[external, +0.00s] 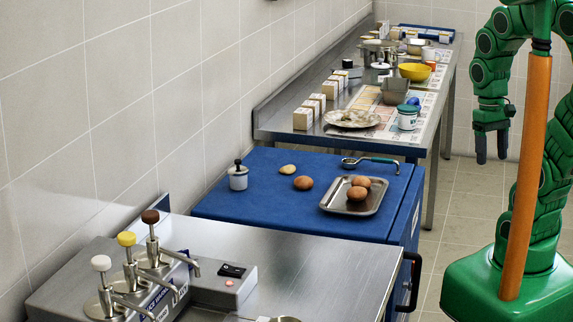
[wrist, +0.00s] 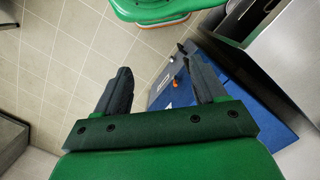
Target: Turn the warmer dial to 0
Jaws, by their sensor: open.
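The warmer (external: 215,290) is a steel unit at the lower left of the external view, with several pumps on top. A black switch-like part (external: 232,270) and a small red spot (external: 229,283) show on its top. I cannot make out a dial or its setting. My gripper (external: 492,146) hangs at the right, fingers down, over the floor and far from the warmer. In the wrist view my gripper (wrist: 157,62) is open, with nothing between its fingers.
The tiled floor (external: 465,190) between the counters and my base is clear.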

